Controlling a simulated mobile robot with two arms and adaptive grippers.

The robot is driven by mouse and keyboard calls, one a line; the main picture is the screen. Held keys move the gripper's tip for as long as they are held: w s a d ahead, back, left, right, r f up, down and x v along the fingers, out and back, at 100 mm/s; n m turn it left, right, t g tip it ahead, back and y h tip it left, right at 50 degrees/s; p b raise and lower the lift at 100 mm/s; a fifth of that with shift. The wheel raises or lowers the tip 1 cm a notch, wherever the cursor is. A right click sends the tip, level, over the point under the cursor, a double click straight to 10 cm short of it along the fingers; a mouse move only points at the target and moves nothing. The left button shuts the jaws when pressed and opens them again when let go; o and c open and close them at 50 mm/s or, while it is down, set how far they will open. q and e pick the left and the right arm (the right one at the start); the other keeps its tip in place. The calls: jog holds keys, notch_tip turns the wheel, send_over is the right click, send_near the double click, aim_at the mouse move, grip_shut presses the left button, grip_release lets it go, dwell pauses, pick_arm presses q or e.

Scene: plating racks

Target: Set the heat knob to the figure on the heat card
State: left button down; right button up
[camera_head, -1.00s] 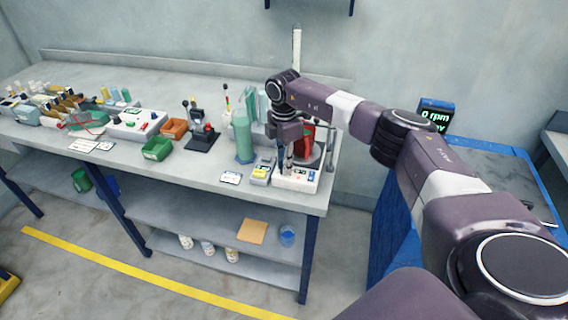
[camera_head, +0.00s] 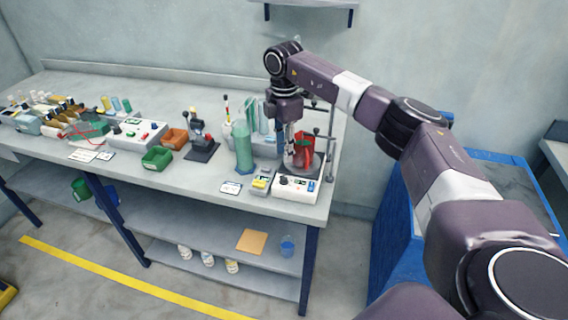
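A white hotplate unit (camera_head: 296,188) stands at the right end of the bench. Its front panel has a dark knob (camera_head: 284,180) at the left and small displays; the knob's setting is too small to read. A red vessel (camera_head: 305,155) stands on its round plate. My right gripper (camera_head: 292,156) points down above and behind the panel, in front of the vessel and apart from the knob. Its fingers are too small to tell open from shut. A small white card (camera_head: 231,187) lies left of the unit, its print unreadable; I cannot tell whether it is the heat card. My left gripper is out of view.
A yellow-topped device (camera_head: 262,183) sits close left of the unit, with a green cylinder (camera_head: 243,150) behind it. A stand rod (camera_head: 332,140) rises at the right. Green (camera_head: 157,158) and orange bins (camera_head: 174,138) lie farther left.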

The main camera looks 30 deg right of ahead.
jog(key=shift+r, duration=1.3)
